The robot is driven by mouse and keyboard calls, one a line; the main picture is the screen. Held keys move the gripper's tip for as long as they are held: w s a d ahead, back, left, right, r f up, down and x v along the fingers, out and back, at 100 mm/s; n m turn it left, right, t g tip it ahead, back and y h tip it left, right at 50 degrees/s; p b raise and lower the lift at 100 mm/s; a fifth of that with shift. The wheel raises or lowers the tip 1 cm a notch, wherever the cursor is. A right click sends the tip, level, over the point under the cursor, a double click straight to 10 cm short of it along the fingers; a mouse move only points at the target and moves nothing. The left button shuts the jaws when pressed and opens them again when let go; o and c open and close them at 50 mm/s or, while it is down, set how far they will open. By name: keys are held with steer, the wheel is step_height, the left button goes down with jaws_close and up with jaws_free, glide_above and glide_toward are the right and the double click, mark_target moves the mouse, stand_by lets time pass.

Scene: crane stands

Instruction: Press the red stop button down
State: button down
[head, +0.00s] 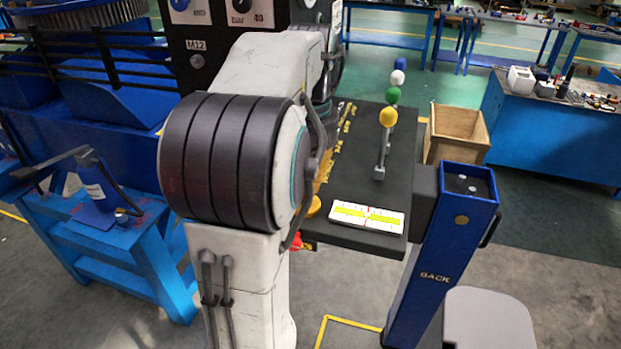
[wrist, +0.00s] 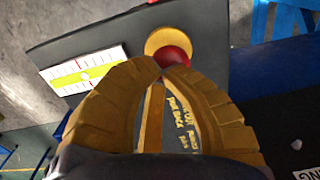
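The red stop button (wrist: 175,52) is a round red dome on a yellow round base (wrist: 162,38), near the edge of a dark panel in the wrist view. My gripper (wrist: 162,65) has ochre ridged fingers whose tips meet. The tips overlap the near side of the red dome in the picture; I cannot tell whether they touch it. Nothing shows held between them. In the head view my arm hides most of the gripper and the button; a yellow round piece (head: 313,206) shows beside the arm at the panel's front edge.
On the dark panel (head: 350,180) lie a white and yellow scale plate (head: 367,217) and a row of ball-topped levers (head: 387,117). A blue post (head: 440,255) stands right of it. A wooden crate (head: 457,136) is behind, and a blue stand (head: 110,225) is at left.

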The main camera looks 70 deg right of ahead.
steer(key=shift+f+b, duration=0.65)
steer(key=shift+f, duration=0.4)
steer(key=shift+r, duration=0.15)
steer(key=shift+r+p, duration=0.5)
steer(key=shift+p, duration=0.15)
step_height(320, 180, up, 13)
steer(key=p, duration=0.4)
